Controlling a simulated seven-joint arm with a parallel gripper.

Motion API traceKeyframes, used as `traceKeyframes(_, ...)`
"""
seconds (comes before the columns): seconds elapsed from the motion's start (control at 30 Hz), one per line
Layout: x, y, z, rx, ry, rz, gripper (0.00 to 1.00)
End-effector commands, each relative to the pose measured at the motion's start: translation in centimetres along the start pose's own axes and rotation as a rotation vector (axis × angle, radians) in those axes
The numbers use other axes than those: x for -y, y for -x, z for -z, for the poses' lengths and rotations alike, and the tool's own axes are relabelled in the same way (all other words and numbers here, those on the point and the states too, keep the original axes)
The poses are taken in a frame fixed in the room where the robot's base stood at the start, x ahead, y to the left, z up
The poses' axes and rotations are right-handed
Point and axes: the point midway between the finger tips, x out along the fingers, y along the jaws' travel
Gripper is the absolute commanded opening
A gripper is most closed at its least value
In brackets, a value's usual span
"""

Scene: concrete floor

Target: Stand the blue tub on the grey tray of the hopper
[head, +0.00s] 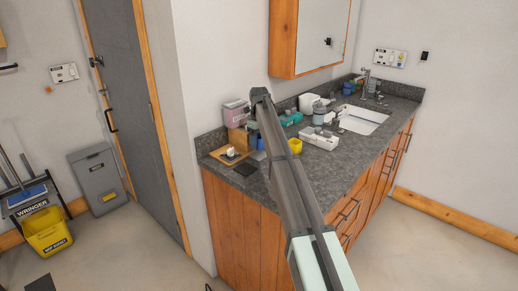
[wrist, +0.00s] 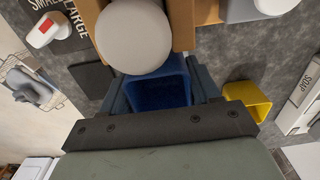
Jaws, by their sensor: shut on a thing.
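My gripper (wrist: 160,98) is shut on the blue tub (wrist: 165,85), with a dark finger on each side of it, over the grey counter. In the head view my arm hides much of the tub and gripper; a little blue (head: 260,144) shows beside the arm. The wooden hopper stand (head: 237,138) is just left of the arm. In the wrist view a round pale grey disc (wrist: 133,35), seemingly the tray, lies by the wooden frame (wrist: 180,25) and meets the tub's far left edge. I cannot tell whether they touch or differ in height.
A yellow cup (wrist: 247,100) is close on the right. A dark square pad (wrist: 92,78) lies left, near the counter's edge. A white knob with a red mark (wrist: 46,30) sits by the SMALL/LARGE label.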

Motion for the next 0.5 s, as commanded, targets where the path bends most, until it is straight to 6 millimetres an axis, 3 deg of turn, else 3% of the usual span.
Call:
traceKeyframes(0.23, -0.1, -3.0, 0.1, -0.001, 0.000, -0.001, 0.32)
traceKeyframes(0.5, 0.0, -3.3, 0.0, 0.000, 0.000, 0.000, 0.32)
